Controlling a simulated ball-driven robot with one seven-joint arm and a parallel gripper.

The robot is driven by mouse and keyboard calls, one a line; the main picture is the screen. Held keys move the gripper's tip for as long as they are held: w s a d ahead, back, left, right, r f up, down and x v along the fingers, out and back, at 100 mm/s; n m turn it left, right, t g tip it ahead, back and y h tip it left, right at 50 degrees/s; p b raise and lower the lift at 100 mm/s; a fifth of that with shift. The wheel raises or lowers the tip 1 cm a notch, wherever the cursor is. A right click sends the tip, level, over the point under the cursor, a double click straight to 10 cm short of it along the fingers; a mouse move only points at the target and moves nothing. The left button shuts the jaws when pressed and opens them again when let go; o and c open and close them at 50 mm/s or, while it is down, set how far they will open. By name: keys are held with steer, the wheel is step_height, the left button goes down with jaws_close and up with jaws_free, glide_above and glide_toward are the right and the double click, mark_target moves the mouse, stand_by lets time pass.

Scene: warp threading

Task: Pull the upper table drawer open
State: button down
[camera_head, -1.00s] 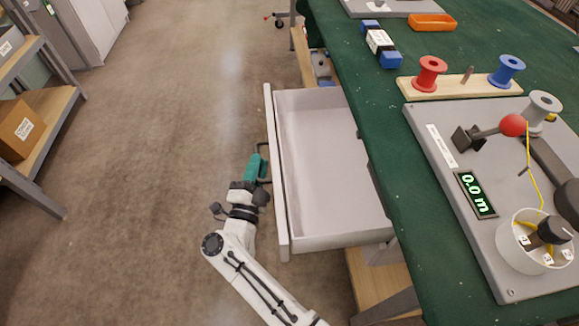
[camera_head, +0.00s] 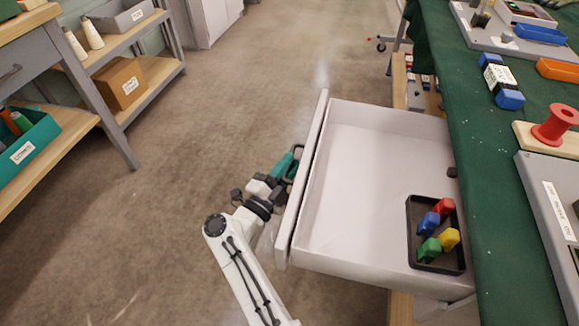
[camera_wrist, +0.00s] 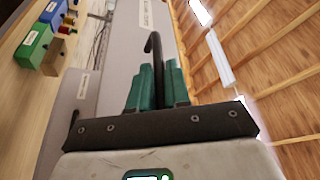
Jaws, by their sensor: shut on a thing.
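The upper table drawer (camera_head: 345,190) is white-grey and stands well out from the green-topped table (camera_head: 492,190). A black tray (camera_head: 411,238) with several coloured pieces, red, blue, yellow and green, lies inside at its right side. My gripper (camera_head: 290,160) is at the outer side of the drawer front (camera_head: 302,180). In the wrist view its teal fingers (camera_wrist: 158,85) are shut on the dark curved drawer handle (camera_wrist: 153,45). In the head view the handle is mostly hidden by the fingers.
Shelves at the left hold a cardboard box (camera_head: 122,84) and a teal bin (camera_head: 28,150). Open floor (camera_head: 150,210) lies left of the drawer. On the table are a blue-and-white block (camera_head: 503,80), an orange tray (camera_head: 560,70) and a red spool (camera_head: 556,124).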

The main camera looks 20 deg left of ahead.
steer(key=c, duration=1.4)
jaws_free()
steer(key=shift+c, duration=0.2)
steer(key=shift+s, duration=0.15)
steer(key=p+v, duration=0.1)
steer(key=v, duration=0.9)
steer(key=shift+s, duration=0.25)
steer(key=shift+a+f, duration=0.15)
